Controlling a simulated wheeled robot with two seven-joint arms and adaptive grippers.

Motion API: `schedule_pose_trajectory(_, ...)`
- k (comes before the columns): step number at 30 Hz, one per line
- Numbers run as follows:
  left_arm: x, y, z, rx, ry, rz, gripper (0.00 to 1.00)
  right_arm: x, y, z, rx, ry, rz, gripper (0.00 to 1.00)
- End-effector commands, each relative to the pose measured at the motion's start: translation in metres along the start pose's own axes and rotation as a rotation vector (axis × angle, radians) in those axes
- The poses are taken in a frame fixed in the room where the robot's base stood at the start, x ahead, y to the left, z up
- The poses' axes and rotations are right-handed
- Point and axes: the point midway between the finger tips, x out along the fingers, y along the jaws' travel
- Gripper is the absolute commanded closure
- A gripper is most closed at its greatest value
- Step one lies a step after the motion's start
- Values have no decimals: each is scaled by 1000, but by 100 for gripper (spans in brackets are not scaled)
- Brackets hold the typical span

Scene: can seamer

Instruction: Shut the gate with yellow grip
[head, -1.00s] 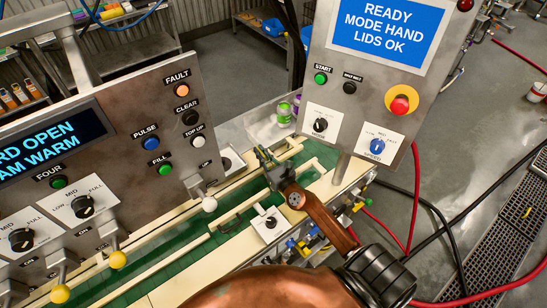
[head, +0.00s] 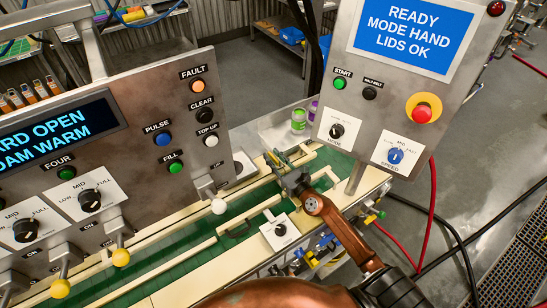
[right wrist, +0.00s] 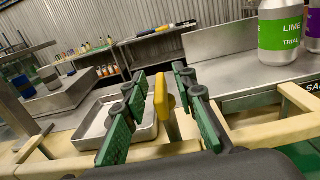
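The yellow grip (right wrist: 162,97) of the gate stands upright in the right wrist view, beside a cream rail. My right gripper (right wrist: 160,80) is open, with one green-padded finger on each side of the grip and a gap visible on both sides. How deep the grip sits between the fingers is hard to judge. In the head view my right gripper (head: 276,163) is over the far part of the green conveyor (head: 190,252). The gate's panel cannot be made out clearly there. My left gripper is not in view.
A control panel (head: 395,145) reading "READY MODE HAND LIDS OK" stands close right of my right arm. Another panel (head: 130,140) stands left of the conveyor. A lime can (right wrist: 282,30) stands on the steel surface beyond the rails; a metal tray (right wrist: 88,133) lies left of the fingers.

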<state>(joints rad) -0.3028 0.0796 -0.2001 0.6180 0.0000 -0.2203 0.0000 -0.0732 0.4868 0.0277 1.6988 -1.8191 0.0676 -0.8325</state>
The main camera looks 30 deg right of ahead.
Motion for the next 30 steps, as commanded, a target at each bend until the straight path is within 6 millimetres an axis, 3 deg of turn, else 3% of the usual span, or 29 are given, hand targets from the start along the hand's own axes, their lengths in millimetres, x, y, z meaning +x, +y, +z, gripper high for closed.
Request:
schedule_pose_trajectory(8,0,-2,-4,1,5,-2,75,-9,0,-1,0,1,0,75)
schedule_pose_trajectory(21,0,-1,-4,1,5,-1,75,-92,0,-2,-5,5,3,75)
schedule_pose_trajectory(30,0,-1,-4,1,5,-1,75,-120,0,0,0,0,1,75)
